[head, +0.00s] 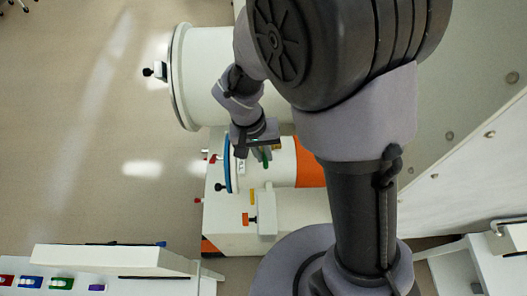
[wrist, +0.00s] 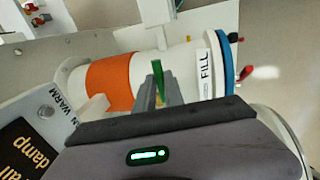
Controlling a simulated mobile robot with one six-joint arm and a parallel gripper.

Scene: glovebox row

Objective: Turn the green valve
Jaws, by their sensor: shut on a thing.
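The green valve (wrist: 158,74) is a slim green handle on a white cylinder with an orange band; in the wrist view it stands up between my finger tips. In the head view a bit of the green valve (head: 266,159) shows just below my gripper (head: 262,147). My gripper (wrist: 159,92) is shut on the green handle, with the fingers on either side of it. The valve's base is hidden behind the fingers.
The white cylinder (head: 280,176) has a blue ring (head: 228,163) at its left end. A FILL label (wrist: 205,72) is beside the valve. A red handle (wrist: 263,72) and a yellow handle (head: 252,197) are near. A larger white cylinder (head: 205,75) lies above; open floor is left.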

